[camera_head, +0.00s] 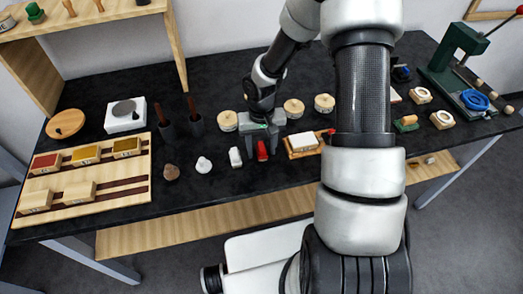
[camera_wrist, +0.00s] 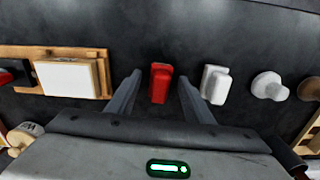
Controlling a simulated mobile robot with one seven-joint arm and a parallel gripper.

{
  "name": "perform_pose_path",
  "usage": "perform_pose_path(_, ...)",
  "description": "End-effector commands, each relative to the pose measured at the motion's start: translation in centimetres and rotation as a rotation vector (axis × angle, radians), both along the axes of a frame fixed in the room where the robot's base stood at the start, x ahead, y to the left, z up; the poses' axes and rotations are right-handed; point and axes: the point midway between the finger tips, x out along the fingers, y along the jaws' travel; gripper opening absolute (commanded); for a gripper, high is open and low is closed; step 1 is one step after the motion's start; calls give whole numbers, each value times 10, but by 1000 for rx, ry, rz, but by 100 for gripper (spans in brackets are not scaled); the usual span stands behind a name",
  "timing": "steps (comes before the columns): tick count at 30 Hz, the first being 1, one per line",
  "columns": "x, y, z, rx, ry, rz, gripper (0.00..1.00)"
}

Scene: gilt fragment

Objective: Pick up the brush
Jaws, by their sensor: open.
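My gripper (camera_head: 262,143) is open above the front part of the black table, and its two fingers also show in the wrist view (camera_wrist: 159,92). A small red block-like object (camera_wrist: 160,83) lies between the fingers, apart from both; in the head view it (camera_head: 262,151) shows just below the gripper. I cannot tell whether this red object is the brush. Two brown-handled tools (camera_head: 163,112) (camera_head: 191,104) stand in dark cups to the left and may be brushes; their lower ends are hidden.
A white upright block (camera_wrist: 215,84) stands close beside one finger, with a white knobbed piece (camera_wrist: 268,86) beyond. A wooden tray with a white pad (camera_wrist: 68,78) lies on the other side. Round wooden pots (camera_head: 294,108) stand behind the gripper. A green press (camera_head: 455,55) is at far right.

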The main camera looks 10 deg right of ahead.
Motion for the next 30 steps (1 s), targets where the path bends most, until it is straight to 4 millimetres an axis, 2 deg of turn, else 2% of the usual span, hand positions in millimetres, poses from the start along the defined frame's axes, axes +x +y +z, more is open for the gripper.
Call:
perform_pose_path(4, 0, 0, 0, 0, -1, 0, 47)
perform_pose_path(5, 0, 0, 0, 0, -1, 0, 44)
perform_pose_path(12, 0, 0, 0, 0, 0, 0, 3)
perform_pose_path(19, 0, 0, 1, 0, -1, 0, 2)
perform_pose_path(22, 1, -1, 8, -1, -3, 0, 2)
perform_pose_path(30, 1, -1, 60, -2, -6, -1, 2)
